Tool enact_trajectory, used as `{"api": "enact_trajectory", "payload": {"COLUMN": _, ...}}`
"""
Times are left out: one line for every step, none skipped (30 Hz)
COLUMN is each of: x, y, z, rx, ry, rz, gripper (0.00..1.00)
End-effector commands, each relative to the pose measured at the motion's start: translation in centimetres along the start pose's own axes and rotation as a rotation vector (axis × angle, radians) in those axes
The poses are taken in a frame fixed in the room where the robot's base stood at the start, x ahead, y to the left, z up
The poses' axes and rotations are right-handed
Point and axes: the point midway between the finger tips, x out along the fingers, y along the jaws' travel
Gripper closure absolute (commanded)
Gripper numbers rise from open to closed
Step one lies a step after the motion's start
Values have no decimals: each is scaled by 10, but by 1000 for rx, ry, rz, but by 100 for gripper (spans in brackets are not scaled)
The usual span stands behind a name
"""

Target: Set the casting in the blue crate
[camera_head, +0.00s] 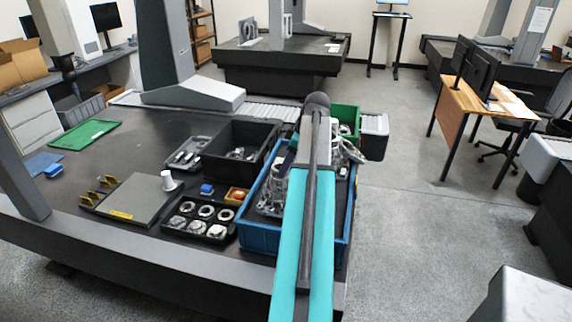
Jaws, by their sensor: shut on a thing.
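The blue crate (258,237) stands on the dark table near its right front corner, just beyond and on both sides of my teal arm. Silver-grey metal parts (271,192) show inside its left half. More pale metal shapes (346,152) show right of my arm, at the crate's far end. I cannot tell whether these are castings or parts of my wrist. My arm covers the middle of the crate. My gripper and anything in it are hidden behind the arm, so I cannot single out the casting.
A black bin (222,160) with metal parts stands left of the blue crate. A green crate (348,115) stands behind it.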

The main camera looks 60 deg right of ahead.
Motion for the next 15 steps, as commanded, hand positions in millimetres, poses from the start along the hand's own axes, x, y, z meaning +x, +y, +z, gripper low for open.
{"api": "enact_trajectory", "payload": {"x": -3, "y": 2, "z": -2, "rx": -2, "ry": 5, "rz": 4, "gripper": 94}}
{"api": "enact_trajectory", "payload": {"x": -3, "y": 4, "z": -2, "rx": -2, "ry": 5, "rz": 4, "gripper": 94}}
{"api": "enact_trajectory", "payload": {"x": -4, "y": 5, "z": -1, "rx": -1, "ry": 4, "rz": 4, "gripper": 94}}
{"api": "enact_trajectory", "payload": {"x": -4, "y": 7, "z": -1, "rx": -1, "ry": 4, "rz": 4, "gripper": 94}}
{"api": "enact_trajectory", "payload": {"x": -4, "y": 9, "z": 0, "rx": -1, "ry": 4, "rz": 4, "gripper": 94}}
{"api": "enact_trajectory", "payload": {"x": -4, "y": 12, "z": 1, "rx": -1, "ry": 4, "rz": 4, "gripper": 94}}
{"api": "enact_trajectory", "payload": {"x": -4, "y": 14, "z": 2, "rx": -1, "ry": 4, "rz": 4, "gripper": 94}}
{"api": "enact_trajectory", "payload": {"x": -4, "y": 15, "z": 2, "rx": -1, "ry": 4, "rz": 3, "gripper": 94}}
{"api": "enact_trajectory", "payload": {"x": 0, "y": 12, "z": 3, "rx": -1, "ry": 4, "rz": 2, "gripper": 94}}
{"api": "enact_trajectory", "payload": {"x": 2, "y": 12, "z": 4, "rx": -1, "ry": 4, "rz": 1, "gripper": 94}}
{"api": "enact_trajectory", "payload": {"x": 4, "y": 12, "z": 5, "rx": -1, "ry": 4, "rz": 1, "gripper": 94}}
{"api": "enact_trajectory", "payload": {"x": 6, "y": 12, "z": 6, "rx": -1, "ry": 4, "rz": 1, "gripper": 94}}
{"api": "enact_trajectory", "payload": {"x": 8, "y": 12, "z": 7, "rx": -2, "ry": 4, "rz": 2, "gripper": 94}}
{"api": "enact_trajectory", "payload": {"x": 10, "y": 12, "z": 8, "rx": -2, "ry": 4, "rz": 2, "gripper": 94}}
{"api": "enact_trajectory", "payload": {"x": 13, "y": 12, "z": 9, "rx": -1, "ry": 4, "rz": 2, "gripper": 94}}
